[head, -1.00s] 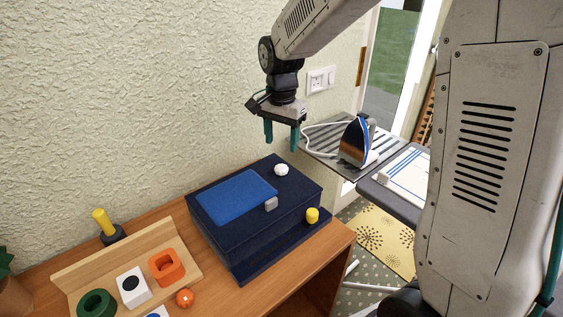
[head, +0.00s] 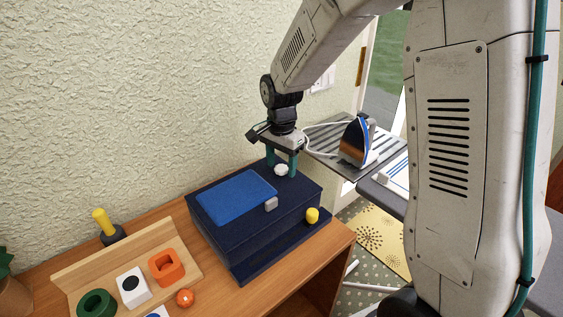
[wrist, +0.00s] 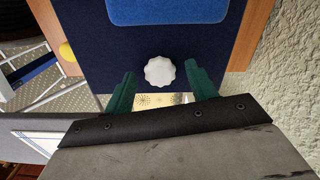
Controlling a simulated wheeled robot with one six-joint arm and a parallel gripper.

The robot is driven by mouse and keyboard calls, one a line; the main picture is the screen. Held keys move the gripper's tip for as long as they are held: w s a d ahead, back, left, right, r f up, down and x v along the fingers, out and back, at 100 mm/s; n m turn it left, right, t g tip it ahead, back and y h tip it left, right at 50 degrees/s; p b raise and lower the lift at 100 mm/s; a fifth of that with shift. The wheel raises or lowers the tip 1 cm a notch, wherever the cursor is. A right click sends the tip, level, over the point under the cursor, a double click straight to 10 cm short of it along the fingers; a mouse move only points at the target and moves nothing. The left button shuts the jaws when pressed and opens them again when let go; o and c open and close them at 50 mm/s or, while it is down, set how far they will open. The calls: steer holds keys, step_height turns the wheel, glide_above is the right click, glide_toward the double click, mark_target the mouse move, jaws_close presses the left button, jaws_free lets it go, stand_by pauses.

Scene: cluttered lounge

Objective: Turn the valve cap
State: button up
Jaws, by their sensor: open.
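The valve cap is a white, scalloped round knob (head: 281,169) on top of a dark navy box (head: 230,230), near its far right corner. In the wrist view the cap (wrist: 160,71) lies between and slightly beyond the tips of my two green fingers. My gripper (head: 282,164) is open, pointing down over the cap, with a finger on each side. In the wrist view my gripper (wrist: 158,77) shows a gap between each finger and the cap. I cannot tell how far the fingertips are above the box top.
The box also carries a blue pad (head: 236,197), a grey block (head: 271,204) and a yellow knob (head: 312,215). A wooden shape tray (head: 75,262) stands left on the wooden table (head: 310,258). An iron (head: 356,142) stands behind right. The textured wall (head: 130,100) is close behind.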

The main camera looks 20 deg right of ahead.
steer(key=c, duration=1)
steer(key=shift+n, duration=0.3)
steer(key=n, duration=1.3)
steer(key=shift+r, duration=0.1)
steer(key=shift+w+n, duration=0.1)
steer(key=shift+n, duration=2)
